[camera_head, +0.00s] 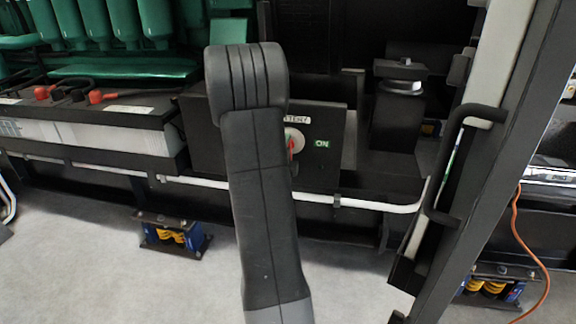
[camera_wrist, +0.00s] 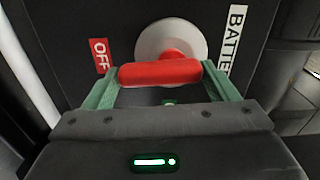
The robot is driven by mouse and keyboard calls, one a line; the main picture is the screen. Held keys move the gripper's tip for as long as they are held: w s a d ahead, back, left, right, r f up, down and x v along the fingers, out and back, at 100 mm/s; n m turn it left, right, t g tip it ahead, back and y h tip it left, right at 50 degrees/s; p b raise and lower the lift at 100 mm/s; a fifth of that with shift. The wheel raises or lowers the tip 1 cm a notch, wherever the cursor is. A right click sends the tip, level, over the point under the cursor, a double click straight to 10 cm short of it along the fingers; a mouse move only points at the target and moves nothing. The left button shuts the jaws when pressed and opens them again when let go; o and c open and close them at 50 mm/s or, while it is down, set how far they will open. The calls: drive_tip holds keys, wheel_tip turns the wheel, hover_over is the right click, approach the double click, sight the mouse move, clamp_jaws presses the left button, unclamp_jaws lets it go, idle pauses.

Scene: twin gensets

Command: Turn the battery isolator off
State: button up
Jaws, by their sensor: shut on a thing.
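The battery isolator is a red handle (camera_wrist: 160,73) on a round pale disc (camera_wrist: 172,42), set in a dark panel. In the wrist view the handle lies nearly level across the picture, between the green fingers of my gripper (camera_wrist: 161,82), which is shut on its two ends. A red OFF label (camera_wrist: 100,56) is at upper left and a white BATTERY label (camera_wrist: 232,45) at right. In the head view a sliver of the handle (camera_head: 291,148) shows upright beside my arm, left of the green ON label (camera_head: 321,143). My arm hides most of the gripper there.
A battery (camera_head: 90,125) with red terminals stands left of the panel. A white pipe (camera_head: 375,206) runs below it. A dark post with a grab handle (camera_head: 440,165) stands at the right. Open grey floor (camera_head: 120,270) lies in front.

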drive_tip(key=shift+m+b, duration=0.5)
drive_tip(key=shift+b, duration=0.1)
drive_tip(key=o, duration=0.9)
drive_tip(key=shift+o, duration=0.2)
drive_tip(key=s+a+p, duration=0.1)
drive_tip(key=s+a, duration=0.1)
drive_tip(key=s, duration=1.1)
drive_tip(key=shift+s+a+p, duration=0.25)
drive_tip(key=shift+a+p, duration=0.1)
drive_tip(key=shift+a, duration=0.05)
drive_tip(key=shift+w, duration=0.1)
drive_tip(key=w+d+b, duration=0.1)
drive_tip(key=w+d, duration=0.1)
drive_tip(key=w, duration=1.1)
drive_tip(key=shift+w+d+b, duration=0.2)
drive_tip(key=shift+d+b, duration=0.1)
drive_tip(key=shift+d, duration=0.05)
